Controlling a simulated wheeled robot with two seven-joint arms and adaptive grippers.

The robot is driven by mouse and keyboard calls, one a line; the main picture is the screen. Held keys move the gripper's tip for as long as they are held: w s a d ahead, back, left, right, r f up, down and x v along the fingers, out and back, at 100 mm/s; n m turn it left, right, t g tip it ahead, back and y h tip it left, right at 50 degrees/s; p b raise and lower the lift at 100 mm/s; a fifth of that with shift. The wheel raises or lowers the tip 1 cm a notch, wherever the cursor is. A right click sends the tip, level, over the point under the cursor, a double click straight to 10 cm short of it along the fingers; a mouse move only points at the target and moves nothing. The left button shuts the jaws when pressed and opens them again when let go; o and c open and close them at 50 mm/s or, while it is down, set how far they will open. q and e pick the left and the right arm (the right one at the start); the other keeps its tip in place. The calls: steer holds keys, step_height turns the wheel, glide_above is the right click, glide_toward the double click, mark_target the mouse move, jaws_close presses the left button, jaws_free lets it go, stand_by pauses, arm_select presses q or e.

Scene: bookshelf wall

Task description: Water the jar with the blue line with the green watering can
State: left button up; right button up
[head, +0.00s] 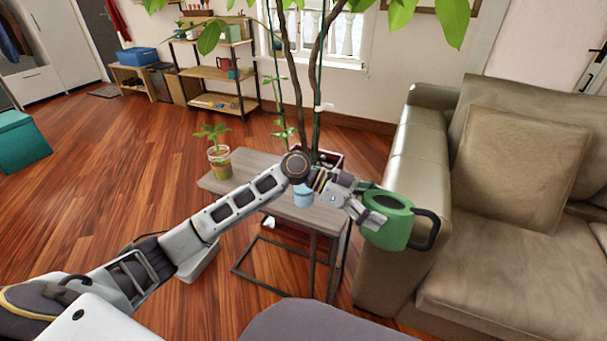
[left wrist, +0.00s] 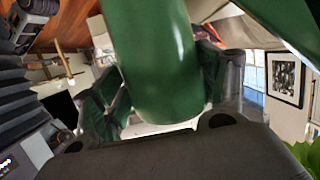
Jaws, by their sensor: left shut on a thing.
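The green watering can (head: 388,222), with a black handle on its right, is held in the air by my left gripper (head: 368,207), in front of the grey sofa's arm. In the left wrist view its green body (left wrist: 160,65) fills the middle, between the fingers. A light blue jar (head: 303,197) stands on the small side table (head: 240,172), partly hidden by my left arm; I cannot make out a line on it. A glass jar with a small plant (head: 219,163) stands at the table's left end, with a reddish band near its rim. My right gripper is not in view.
A tall potted plant rises behind the table, its dark red pot (head: 331,158) partly hidden. The sofa (head: 402,165) is close on the right. A shelf (head: 215,73) stands at the back wall. The wooden floor on the left is mostly clear.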

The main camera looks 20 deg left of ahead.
mark_target(406, 210)
arm_select(q)
steer(key=shift+s+d+r+p, duration=0.3)
steer(key=shift+d+r+p, duration=0.25)
steer(key=shift+d, duration=0.5)
steer(key=shift+s+d+r+p, duration=0.25)
steer(key=shift+d+r+p, duration=0.35)
steer(key=shift+d, duration=0.45)
steer(key=shift+s+d+r+p, duration=0.35)
steer(key=shift+d+r, duration=0.3)
steer(key=shift+d, duration=0.4)
steer(key=shift+f, duration=0.1)
